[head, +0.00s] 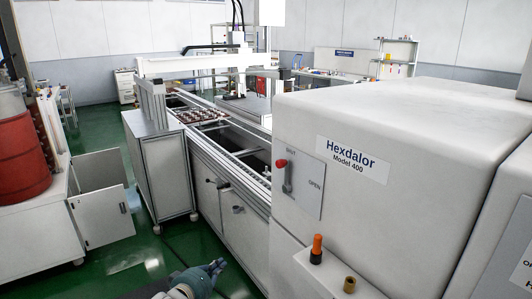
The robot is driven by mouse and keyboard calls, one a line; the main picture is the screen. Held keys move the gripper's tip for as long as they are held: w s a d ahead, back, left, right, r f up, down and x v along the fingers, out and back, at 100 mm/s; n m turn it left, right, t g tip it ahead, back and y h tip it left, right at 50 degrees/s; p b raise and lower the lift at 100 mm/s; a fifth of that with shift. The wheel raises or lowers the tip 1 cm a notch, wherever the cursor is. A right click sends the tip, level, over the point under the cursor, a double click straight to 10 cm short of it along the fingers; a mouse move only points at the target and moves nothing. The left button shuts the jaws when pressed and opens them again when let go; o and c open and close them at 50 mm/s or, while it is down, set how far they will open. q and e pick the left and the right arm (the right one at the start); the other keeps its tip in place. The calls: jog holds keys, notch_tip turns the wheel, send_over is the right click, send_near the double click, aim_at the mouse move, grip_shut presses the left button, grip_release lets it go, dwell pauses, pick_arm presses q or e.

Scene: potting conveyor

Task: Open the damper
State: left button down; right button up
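The damper lever (287,184) has a red knob on a grey handle. It sits on a light panel (310,190) on the side of the white machine labelled "Hexdalor Model 400" (400,150). The panel carries a label at its top, seemingly "SHUT", and "OPEN" at its right. The lever stands about upright, with its knob up by the top label. My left gripper (217,266) is at the bottom of the head view, low and left of the lever, well apart from it. Its fingers are too small to tell open from shut. My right gripper is out of view.
An orange-topped black handle (317,248) and a brass fitting (349,284) stick up from the ledge below the panel. The conveyor (225,145) runs behind. A grey cabinet (160,175) and red drum (20,150) are left. Green floor (140,255) is open between.

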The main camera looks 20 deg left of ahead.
pick_arm(q)
jog(key=d+r+n+t+h+p, duration=0.1)
jog(key=d+r, duration=0.1)
jog(key=r, duration=0.9)
jog(key=w+d+r+n+t+h+p, duration=0.1)
jog(key=d+r+t, duration=0.1)
jog(key=r, duration=1)
jog(key=d+r+n+t+h, duration=0.1)
jog(key=d+r+h, duration=0.1)
jog(key=r, duration=0.9)
jog(key=shift+w+d+r+p, duration=0.15)
jog(key=shift+w+d+p, duration=0.25)
jog(key=shift+d, duration=0.2)
jog(key=p+x, duration=0.4)
jog(key=x, duration=0.6)
jog(key=s+d, duration=0.1)
jog(key=s+d+p, duration=0.1)
jog(key=d, duration=0.1)
jog(key=shift+s+d+f, duration=0.1)
jog(key=shift+s+f, duration=0.05)
jog(key=shift+f, duration=0.1)
